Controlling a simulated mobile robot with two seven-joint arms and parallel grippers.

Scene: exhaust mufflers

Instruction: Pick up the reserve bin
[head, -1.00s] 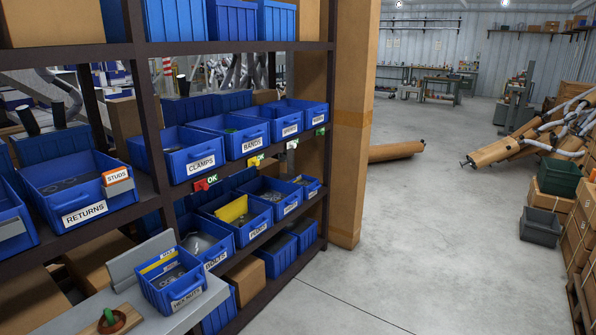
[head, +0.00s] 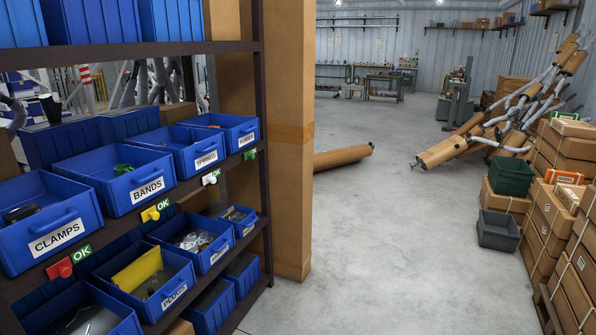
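No bin here carries a readable "reserve" label, so I cannot tell which is the reserve bin. Blue bins fill a dark shelf rack on the left in the head view. The middle shelf holds the CLAMPS bin (head: 46,219), the BANDS bin (head: 117,174), the SPRINGS bin (head: 183,147) and a further bin (head: 229,126) with a small label. More blue bins (head: 65,147) stand behind them. The lower shelf holds the PLUGS bin (head: 147,285), with a yellow divider, and others beside it. Neither of my grippers is in view.
A cardboard-coloured post (head: 293,150) stands at the rack's end. A long brown tube (head: 343,157) lies on the floor beyond. Boxes (head: 572,205), a green crate (head: 511,175) and a grey crate (head: 498,230) line the right. The grey floor (head: 400,260) between is clear.

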